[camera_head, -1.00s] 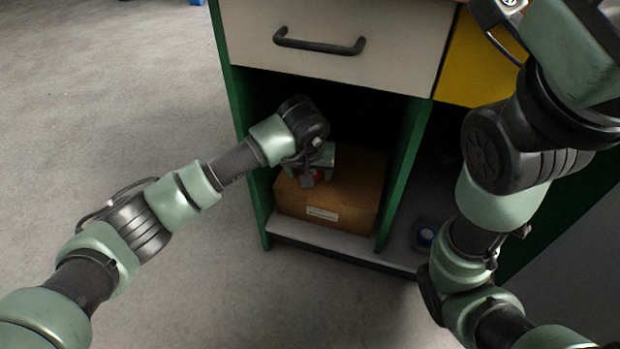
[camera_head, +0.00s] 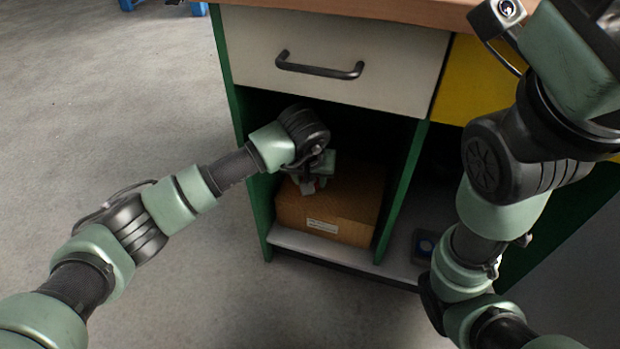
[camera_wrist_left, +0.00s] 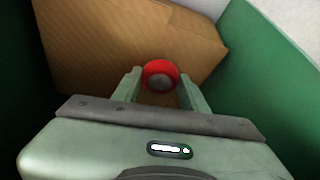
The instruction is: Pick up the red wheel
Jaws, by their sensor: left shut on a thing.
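The red wheel (camera_wrist_left: 160,76) has a grey hub and shows between the fingertips of my left gripper (camera_wrist_left: 160,88) in the left wrist view. The gripper is shut on it. In the head view my left gripper (camera_head: 312,184) is inside the open cabinet bay, just above the front of a cardboard box (camera_head: 345,205). The box also shows behind the wheel in the left wrist view (camera_wrist_left: 100,40).
The cabinet has green side panels (camera_head: 400,190) close on both sides of the bay and a white drawer (camera_head: 340,60) with a dark handle above. A small blue-grey item (camera_head: 425,245) lies in the right bay.

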